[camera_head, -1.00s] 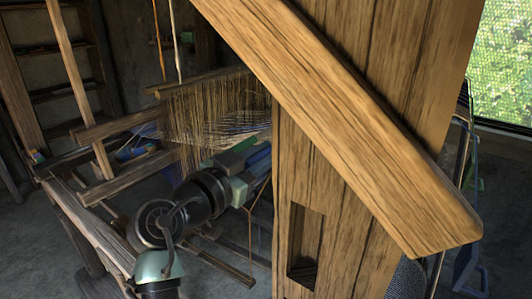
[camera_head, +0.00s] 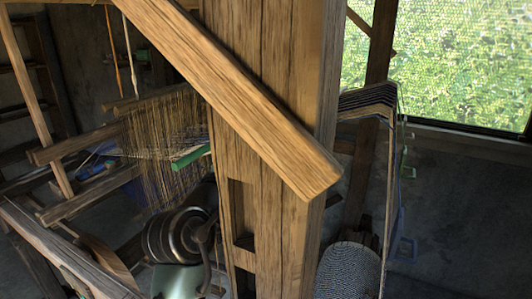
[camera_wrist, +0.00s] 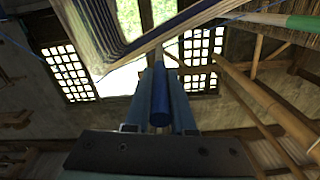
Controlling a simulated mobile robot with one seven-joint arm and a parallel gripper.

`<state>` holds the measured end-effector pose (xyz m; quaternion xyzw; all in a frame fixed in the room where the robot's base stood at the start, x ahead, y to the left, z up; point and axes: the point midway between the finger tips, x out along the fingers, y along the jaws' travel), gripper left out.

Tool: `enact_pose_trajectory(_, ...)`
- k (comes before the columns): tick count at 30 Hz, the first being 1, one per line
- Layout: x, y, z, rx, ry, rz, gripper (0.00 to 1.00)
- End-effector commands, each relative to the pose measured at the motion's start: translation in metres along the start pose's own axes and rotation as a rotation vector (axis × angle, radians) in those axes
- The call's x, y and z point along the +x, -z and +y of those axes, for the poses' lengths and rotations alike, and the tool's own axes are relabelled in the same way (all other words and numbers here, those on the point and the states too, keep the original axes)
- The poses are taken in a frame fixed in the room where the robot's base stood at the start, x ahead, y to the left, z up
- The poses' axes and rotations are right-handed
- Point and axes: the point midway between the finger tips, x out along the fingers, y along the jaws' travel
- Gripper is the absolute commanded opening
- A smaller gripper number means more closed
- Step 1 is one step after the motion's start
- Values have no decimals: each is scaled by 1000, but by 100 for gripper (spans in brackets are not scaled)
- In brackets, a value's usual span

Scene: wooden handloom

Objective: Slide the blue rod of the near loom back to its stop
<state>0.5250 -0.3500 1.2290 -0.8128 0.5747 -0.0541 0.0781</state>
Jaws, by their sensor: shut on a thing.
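In the wrist view, the blue rod (camera_wrist: 160,108) lies lengthwise between the two fingers of my gripper (camera_wrist: 160,80). The fingers are shut on it, one along each side. The rod's round near end faces the camera. In the head view, my gripper and the blue rod are hidden behind the thick wooden post; only my dark arm links show at the lower left of the post. The near loom's hanging warp threads (camera_head: 160,135) show left of the post.
The wooden post (camera_head: 265,130) with a slanting brace (camera_head: 235,100) blocks much of the head view. A green rod (camera_head: 190,157) sticks out by the threads and also shows in the wrist view (camera_wrist: 303,23). Striped cloth (camera_wrist: 105,35) hangs at the wrist view's upper left. A grey roll (camera_head: 347,270) stands right.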

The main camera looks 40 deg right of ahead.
Motion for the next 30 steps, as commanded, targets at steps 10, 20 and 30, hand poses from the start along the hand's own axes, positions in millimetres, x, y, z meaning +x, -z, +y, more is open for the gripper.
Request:
enact_pose_trajectory(10, 2, 3, 3, 7, -7, 5, 52)
enact_pose_trajectory(20, 1, 15, 0, 9, -6, 5, 52)
enact_pose_trajectory(30, 2, 78, -11, 10, -6, 6, 52)
